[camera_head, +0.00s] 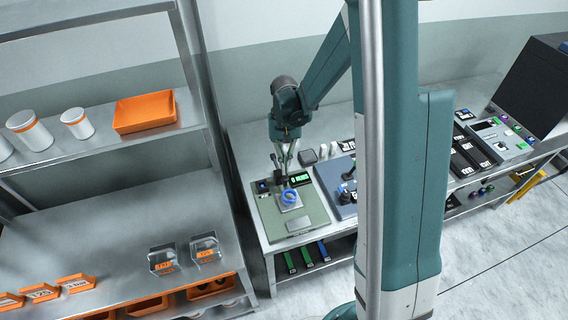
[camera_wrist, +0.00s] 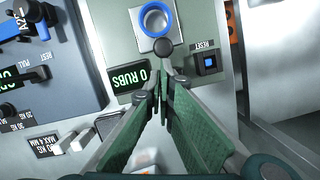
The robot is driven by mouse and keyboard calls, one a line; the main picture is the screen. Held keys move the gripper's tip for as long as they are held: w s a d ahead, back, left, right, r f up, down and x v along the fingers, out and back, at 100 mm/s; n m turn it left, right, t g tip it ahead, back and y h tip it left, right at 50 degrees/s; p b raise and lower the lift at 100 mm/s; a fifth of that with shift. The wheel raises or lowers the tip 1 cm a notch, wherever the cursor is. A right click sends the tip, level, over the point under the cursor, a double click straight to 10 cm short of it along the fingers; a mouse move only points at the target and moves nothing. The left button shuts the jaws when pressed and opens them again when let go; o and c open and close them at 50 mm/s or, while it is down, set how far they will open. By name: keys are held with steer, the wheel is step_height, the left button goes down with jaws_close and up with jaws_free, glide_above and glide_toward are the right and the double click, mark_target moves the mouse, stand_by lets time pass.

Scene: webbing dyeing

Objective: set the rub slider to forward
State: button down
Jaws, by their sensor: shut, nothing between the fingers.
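The rub tester (camera_head: 314,209) is a green-topped panel on the bench, with a "0 RUBS" display (camera_head: 299,179); the display also shows in the wrist view (camera_wrist: 131,85). A blue ring (camera_wrist: 155,19) sits on a light square plate on it. A dark round knob (camera_wrist: 164,46) stands beside the ring, just beyond my fingertips; I take it for the rub slider, but no label or track shows. My gripper (camera_wrist: 163,97) is shut and empty, pointing down at the panel; in the head view (camera_head: 284,178) it is behind the ring. Contact with the knob cannot be told.
A RESET button (camera_wrist: 209,62) is right of my fingers in the wrist view. A blue panel with levers (camera_wrist: 60,60) is at left there. A metal shelf rack (camera_head: 225,160) stands left of the bench in the head view. Small weights (camera_head: 323,151) stand behind the panels.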

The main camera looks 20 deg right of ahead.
steer(key=s+b, duration=0.2)
steer(key=s, duration=0.8)
steer(key=shift+b, duration=0.3)
steer(key=shift+w, duration=0.1)
steer(key=shift+w+d, duration=0.2)
steer(key=shift+w, duration=0.4)
steer(key=w, duration=0.1)
steer(key=w+b, duration=0.1)
steer(key=w, duration=0.1)
steer(key=shift+d+f, duration=0.1)
steer(key=shift+d, duration=0.25)
steer(key=v, duration=1)
steer(key=shift+s, duration=0.1)
